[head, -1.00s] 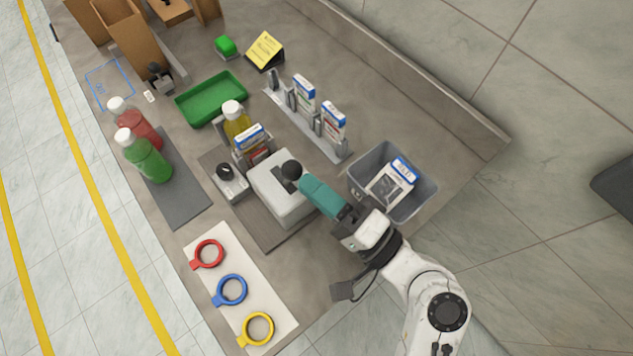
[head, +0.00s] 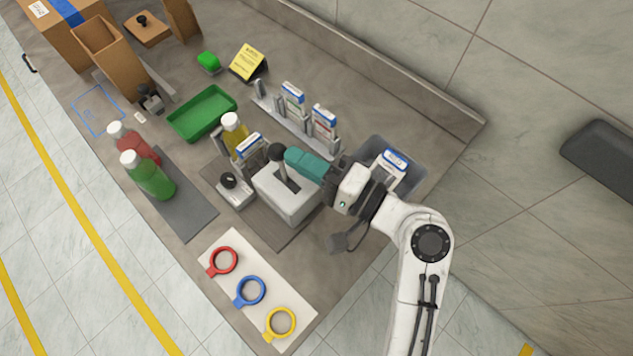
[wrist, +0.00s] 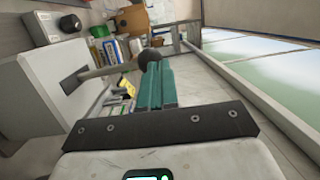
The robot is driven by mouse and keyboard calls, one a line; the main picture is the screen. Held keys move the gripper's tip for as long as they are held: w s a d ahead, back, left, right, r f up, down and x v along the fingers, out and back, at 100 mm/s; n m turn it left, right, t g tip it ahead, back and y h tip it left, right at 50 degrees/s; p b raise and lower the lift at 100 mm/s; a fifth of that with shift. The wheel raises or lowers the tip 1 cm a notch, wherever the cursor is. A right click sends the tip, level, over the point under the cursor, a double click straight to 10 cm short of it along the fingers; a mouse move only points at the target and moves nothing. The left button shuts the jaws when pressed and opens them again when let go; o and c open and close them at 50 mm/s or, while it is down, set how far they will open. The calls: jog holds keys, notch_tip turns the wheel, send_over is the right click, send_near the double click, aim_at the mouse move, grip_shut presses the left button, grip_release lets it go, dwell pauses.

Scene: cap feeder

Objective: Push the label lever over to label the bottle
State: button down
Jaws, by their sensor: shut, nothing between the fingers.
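The label lever (head: 277,152) has a black ball knob on a thin shaft rising from a slot in a pale box (head: 292,203). It leans away from the slot toward the upper left, the side of the bottle. My gripper (head: 291,157), with teal fingers, is shut and empty. Its tips are right against the knob and appear to touch it. In the wrist view the knob (wrist: 150,57) sits at the fingertips (wrist: 156,70) and its shaft runs left to the box. The yellow bottle (head: 238,138) with a white cap stands behind a label pack (head: 249,148), which partly hides it.
A small device with a black knob (head: 231,184) sits left of the box. Red and green bottles (head: 150,178) stand farther left. Coloured rings lie on a white board (head: 236,247). A rack (head: 300,130) stands behind.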

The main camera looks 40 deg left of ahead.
aim_at(285, 149)
jog(key=shift+a+r, duration=0.15)
jog(key=shift+a, duration=0.7)
jog(key=shift+a+r, duration=0.1)
jog(key=shift+a, duration=0.75)
jog(key=shift+a, duration=0.1)
